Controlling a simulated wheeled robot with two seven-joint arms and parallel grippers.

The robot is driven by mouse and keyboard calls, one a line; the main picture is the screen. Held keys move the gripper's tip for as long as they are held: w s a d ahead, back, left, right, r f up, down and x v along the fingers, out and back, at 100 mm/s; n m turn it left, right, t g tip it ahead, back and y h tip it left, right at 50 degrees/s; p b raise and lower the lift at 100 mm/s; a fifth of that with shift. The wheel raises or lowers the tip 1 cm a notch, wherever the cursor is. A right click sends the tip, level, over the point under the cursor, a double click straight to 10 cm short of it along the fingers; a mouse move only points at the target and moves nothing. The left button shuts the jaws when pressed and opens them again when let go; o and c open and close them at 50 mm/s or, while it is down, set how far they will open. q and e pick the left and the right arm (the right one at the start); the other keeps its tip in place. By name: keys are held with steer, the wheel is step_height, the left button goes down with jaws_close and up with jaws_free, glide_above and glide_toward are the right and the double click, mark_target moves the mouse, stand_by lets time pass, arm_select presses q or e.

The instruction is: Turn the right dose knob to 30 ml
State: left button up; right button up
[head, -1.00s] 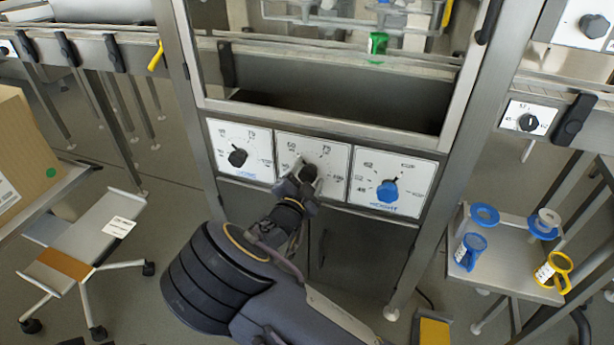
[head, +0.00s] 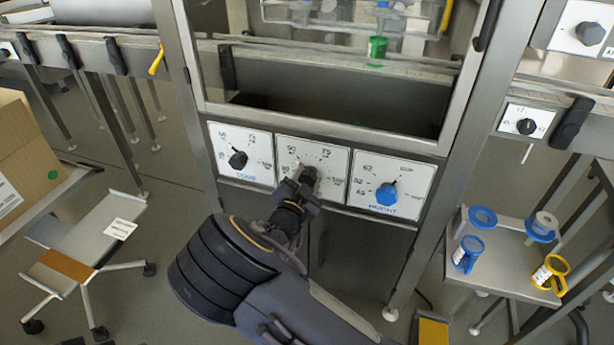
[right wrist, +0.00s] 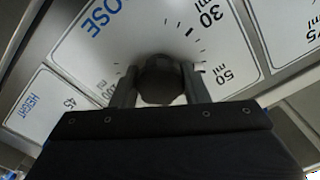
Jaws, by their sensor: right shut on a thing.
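The right dose knob (head: 309,172) is dark and sits on the middle white dial panel (head: 335,158) under the machine window. My right gripper (head: 302,181) is at this knob from below, with its fingers on either side. In the right wrist view the round knob (right wrist: 160,78) is between the two fingers of the gripper (right wrist: 160,92), which is shut on it. The printed DOSE, 30 ml and 50 ml marks show on this panel (right wrist: 130,40). The knob's pointer is hidden, so its setting cannot be read. My left gripper is not in view.
The left dose knob (head: 238,160) is on the panel to the left. A blue height knob (head: 387,194) is on the panel to the right. A green cup (head: 377,47) stands behind the window. A side table (head: 497,262) with blue and yellow items stands at right.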

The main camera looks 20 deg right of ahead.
steer(key=n+p, duration=0.2)
steer(key=n, duration=0.3)
steer(key=shift+r+n+p, duration=0.1)
steer(key=shift+n+p, duration=0.2)
steer(key=shift+p, duration=0.05)
steer(key=shift+n+p, duration=0.85)
steer(key=shift+n, duration=1.15)
steer(key=o, duration=1)
steer(key=shift+s, duration=0.1)
steer(key=v, duration=0.7)
steer(key=shift+s+a, duration=0.25)
steer(key=shift+s, duration=0.05)
